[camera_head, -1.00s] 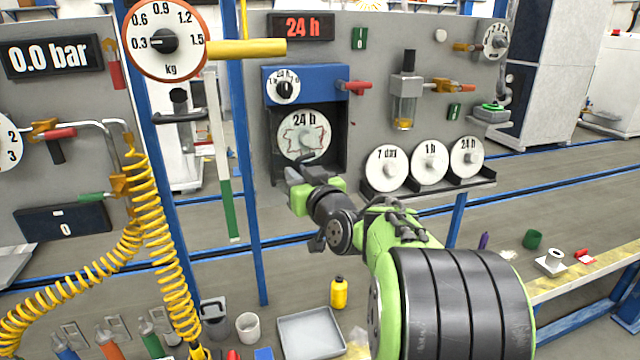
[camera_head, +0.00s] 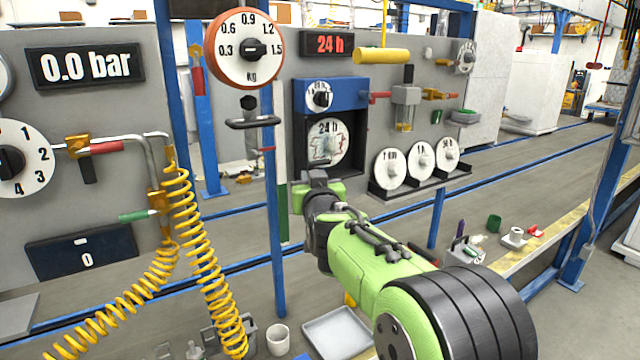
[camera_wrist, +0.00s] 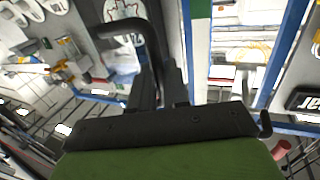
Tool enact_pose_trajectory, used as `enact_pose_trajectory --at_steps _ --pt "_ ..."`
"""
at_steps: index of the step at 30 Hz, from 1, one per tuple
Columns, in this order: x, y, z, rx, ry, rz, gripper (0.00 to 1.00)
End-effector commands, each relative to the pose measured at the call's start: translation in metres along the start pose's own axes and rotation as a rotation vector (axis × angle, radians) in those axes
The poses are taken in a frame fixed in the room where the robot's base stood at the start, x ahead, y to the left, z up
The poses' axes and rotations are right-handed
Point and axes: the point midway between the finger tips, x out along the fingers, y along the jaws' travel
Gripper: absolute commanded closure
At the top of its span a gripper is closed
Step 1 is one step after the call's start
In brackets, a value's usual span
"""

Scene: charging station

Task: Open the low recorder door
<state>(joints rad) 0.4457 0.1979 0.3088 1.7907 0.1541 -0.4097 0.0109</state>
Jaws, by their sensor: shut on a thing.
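The recorder has a blue top housing (camera_head: 345,92) with a small dial, above a dark recess holding a white 24 h chart disc (camera_head: 329,150). My gripper (camera_head: 317,177) is in front of the recess's lower edge. In the wrist view my gripper (camera_wrist: 161,88) is shut on a dark bent handle (camera_wrist: 151,35), which rises between the fingers and curves left. Part of a chart disc (camera_wrist: 124,10) shows beyond it. The door panel itself is hard to make out, and I cannot tell its angle.
Three chart discs (camera_head: 421,158) stand on a rack right of the recorder. A blue post (camera_head: 276,230) and yellow coiled hose (camera_head: 200,250) are at left. A grey tray (camera_head: 338,332) lies below. A red lever (camera_head: 379,97) juts from the housing's right.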

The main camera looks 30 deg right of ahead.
Motion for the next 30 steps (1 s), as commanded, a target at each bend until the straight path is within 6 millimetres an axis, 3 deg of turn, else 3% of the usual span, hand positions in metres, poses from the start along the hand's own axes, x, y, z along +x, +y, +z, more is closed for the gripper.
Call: enact_pose_trajectory --at_steps 14,15,17,26,30 --pt "0.002 0.001 -0.005 -0.002 0.014 0.007 1.0" --pt "0.002 0.001 -0.005 -0.002 0.015 0.007 0.8" --pt "0.002 0.001 -0.005 -0.002 0.013 0.007 0.71" --pt "0.0 -0.001 -0.003 -0.001 0.007 0.003 0.7" --pt "-0.022 -0.001 -0.002 -0.003 0.007 0.003 0.7"
